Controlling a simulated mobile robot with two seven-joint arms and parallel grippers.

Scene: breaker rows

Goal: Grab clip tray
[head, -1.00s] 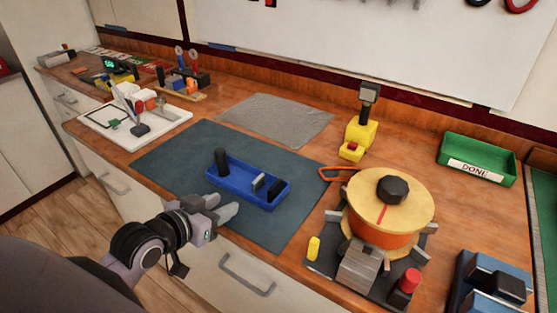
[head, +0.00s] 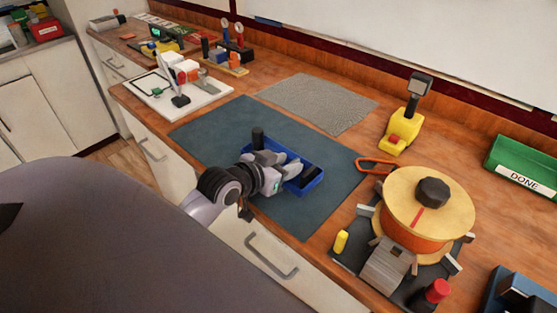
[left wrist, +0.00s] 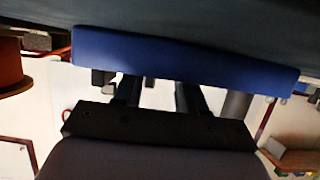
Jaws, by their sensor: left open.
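The blue clip tray (head: 312,183) sits on the dark mat in the middle of the head view. It holds a black upright post (head: 258,138) at its far left end and a dark block (head: 309,174) toward the right. My left gripper (head: 290,167) is open and reaches over the tray from its front left side, hiding the tray's middle. In the left wrist view the tray's blue side (left wrist: 185,62) spans the picture just beyond my fingers (left wrist: 155,92). I cannot tell whether the fingers touch it. My right gripper is not in view.
The dark mat (head: 225,130) is clear around the tray. A spool device (head: 415,215) with an orange handle stands to the right. A yellow tool (head: 400,130) and a green bin (head: 525,165) are behind. A grey cloth (head: 318,100) and a white board (head: 180,98) lie further back.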

